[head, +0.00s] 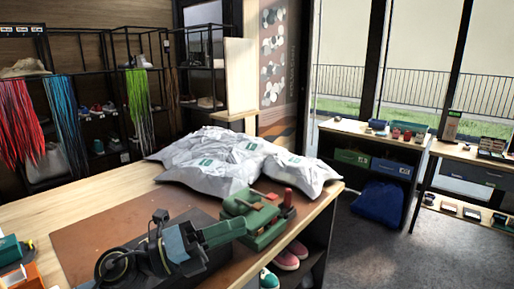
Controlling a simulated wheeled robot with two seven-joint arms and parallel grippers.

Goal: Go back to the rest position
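My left gripper (222,232) is low in the head view, over the brown mat (95,235) on the wooden workbench (95,200). Its dark wrist lies at the lower left and the gripper points right. Its fingertips overlap the near side of a green bench tool (252,216) in the picture; I cannot tell whether they touch it. I cannot make out a gap between the fingers, and no held object is clear. My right gripper is not in view.
Grey-white bags (225,158) are piled on the bench's far end. A red shoe (287,259) and a teal shoe (268,279) sit under its right edge. Teal and orange items (18,262) are at the lower left. Grey floor (400,255) is open at right.

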